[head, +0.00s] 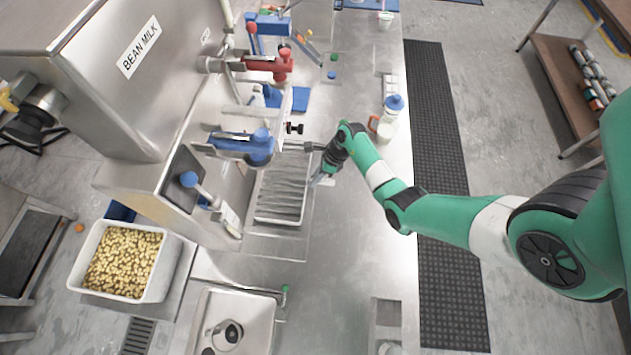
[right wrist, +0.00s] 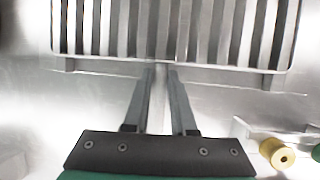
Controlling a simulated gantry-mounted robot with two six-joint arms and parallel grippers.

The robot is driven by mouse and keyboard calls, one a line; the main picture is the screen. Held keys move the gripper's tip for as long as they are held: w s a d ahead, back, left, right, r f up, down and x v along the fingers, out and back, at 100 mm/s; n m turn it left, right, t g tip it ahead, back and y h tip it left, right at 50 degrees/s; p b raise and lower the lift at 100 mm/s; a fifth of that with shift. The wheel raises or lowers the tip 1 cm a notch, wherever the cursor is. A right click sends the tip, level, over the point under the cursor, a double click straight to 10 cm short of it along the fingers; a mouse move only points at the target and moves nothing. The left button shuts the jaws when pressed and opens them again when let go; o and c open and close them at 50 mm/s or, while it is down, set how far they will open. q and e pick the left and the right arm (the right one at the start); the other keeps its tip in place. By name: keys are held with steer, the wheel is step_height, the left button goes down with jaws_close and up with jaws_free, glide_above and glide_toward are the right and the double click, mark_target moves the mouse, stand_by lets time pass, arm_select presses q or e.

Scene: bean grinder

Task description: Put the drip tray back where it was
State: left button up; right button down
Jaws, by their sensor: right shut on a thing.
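The drip tray (head: 281,221) is a metal tray with a pale rim and slatted grate. It is on the steel counter below the blue-handled dispensers in the head view. My right gripper (head: 314,147) reaches it from the right. In the right wrist view, the fingers (right wrist: 162,70) are closed on the near rim of the tray (right wrist: 225,66), around its middle. I cannot tell whether the tray rests fully on the counter or is slightly raised. Its far side is cut off in the wrist view. My left gripper is not in view.
A blue dispenser (head: 258,146) overhangs the tray, with a red valve (head: 275,66) further back. A blue-capped bottle (head: 393,104) stands right of it on the counter. A white bean bin (head: 166,273) and a sink (head: 239,308) are at the front left. The counter (head: 345,255) is clear at front right.

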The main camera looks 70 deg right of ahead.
step_height(320, 180, down, 3)
steer(key=shift+s+a+r+b, duration=0.1)
steer(key=shift+r+b, duration=0.05)
steer(key=shift+b, duration=0.15)
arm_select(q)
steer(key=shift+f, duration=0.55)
arm_select(e)
steer(key=shift+r, duration=0.1)
steer(key=c, duration=1.2)
jaws_free()
steer(key=o, duration=0.5)
steer(key=shift+c, duration=0.2)
steer(key=shift+r, duration=0.15)
arm_select(q)
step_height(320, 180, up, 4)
steer(key=p, duration=0.4)
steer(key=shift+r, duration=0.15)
arm_select(e)
steer(key=v, duration=1.1)
steer(key=shift+r, duration=0.3)
